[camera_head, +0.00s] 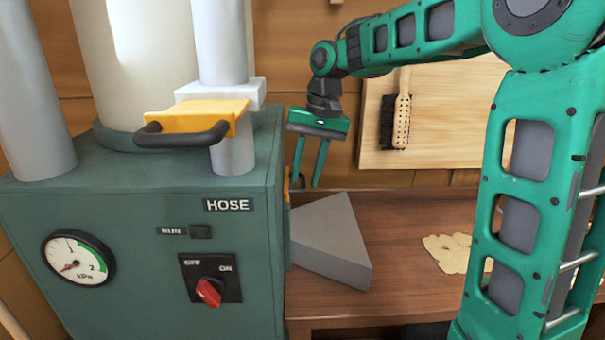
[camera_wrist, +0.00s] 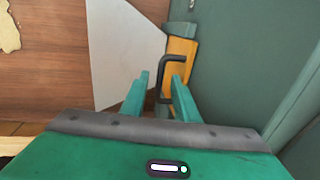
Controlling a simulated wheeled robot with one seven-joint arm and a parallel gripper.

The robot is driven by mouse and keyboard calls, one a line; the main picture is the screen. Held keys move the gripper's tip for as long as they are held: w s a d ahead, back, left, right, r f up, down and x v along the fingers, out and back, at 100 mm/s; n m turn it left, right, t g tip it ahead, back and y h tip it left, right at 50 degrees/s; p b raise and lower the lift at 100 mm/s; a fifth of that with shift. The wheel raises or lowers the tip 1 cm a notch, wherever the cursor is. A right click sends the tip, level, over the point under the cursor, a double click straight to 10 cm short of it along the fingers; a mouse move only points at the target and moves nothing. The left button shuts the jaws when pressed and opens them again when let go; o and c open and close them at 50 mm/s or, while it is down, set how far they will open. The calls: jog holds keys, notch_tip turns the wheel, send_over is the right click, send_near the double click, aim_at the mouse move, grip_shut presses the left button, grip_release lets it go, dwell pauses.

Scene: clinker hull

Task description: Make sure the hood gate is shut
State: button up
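A yellow gate plate with a black bar handle (camera_wrist: 168,64) sits low on the side of the green cabinet, beside a grey wedge-shaped hood (camera_wrist: 125,45). In the head view only a thin yellow edge of this gate (camera_head: 287,187) shows, and the hood (camera_head: 332,240) lies right of the cabinet. How far the plate is pushed in, I cannot tell. My gripper (camera_head: 309,186) points down above the hood by the cabinet's side. In the wrist view its fingers (camera_wrist: 160,82) are apart and empty, with the handle beyond and between the tips. Contact is unclear.
The green cabinet (camera_head: 140,230) carries a HOSE label, a gauge (camera_head: 78,258) and a red switch (camera_head: 208,292). Another yellow gate with a black handle (camera_head: 195,117) is on the white pipe. A brush (camera_head: 397,110) hangs behind. The wooden bench (camera_head: 400,215) holds shavings (camera_head: 452,253).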

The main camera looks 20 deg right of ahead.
grip_shut()
dwell(1.4)
